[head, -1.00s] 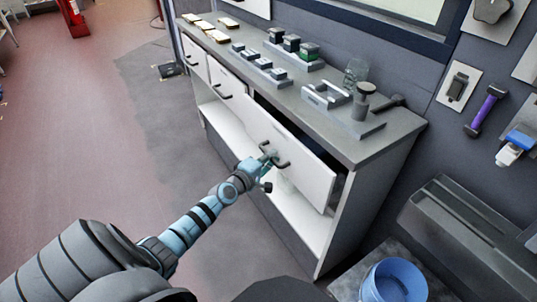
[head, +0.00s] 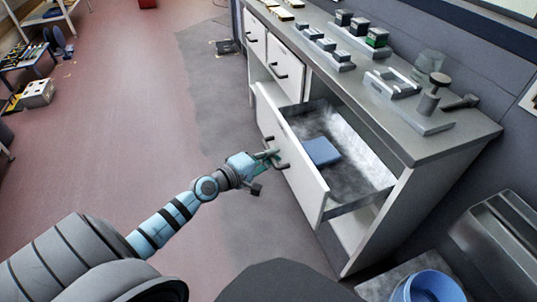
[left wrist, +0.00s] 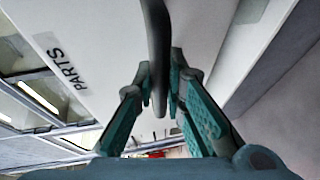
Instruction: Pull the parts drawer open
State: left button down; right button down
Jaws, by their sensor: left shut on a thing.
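The parts drawer (head: 290,153) is a white-fronted drawer in the cabinet under the grey bench. In the head view it stands well out of the cabinet, and a blue block (head: 321,151) lies inside on its grey floor. My left gripper (head: 270,158) is shut on the drawer's dark bar handle (head: 280,157). In the left wrist view the handle (left wrist: 158,60) runs between the two teal fingers (left wrist: 160,85), and the drawer front (left wrist: 95,40) carries the label PARTS. My right gripper is in neither view.
The bench top (head: 400,135) holds several small blocks and fixtures. Two closed drawers (head: 283,66) sit farther along the cabinet. A blue bucket (head: 428,287) stands at the lower right. The floor left of the drawer is clear.

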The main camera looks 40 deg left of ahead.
pick_arm(q)
jog(key=shift+f, duration=0.1)
jog(key=c, duration=1.6)
grip_release()
jog(key=shift+c, duration=0.2)
jog(key=shift+s+a, duration=0.1)
jog(key=shift+s, duration=0.1)
jog(key=v, duration=1.1)
jog(key=shift+s, duration=0.3)
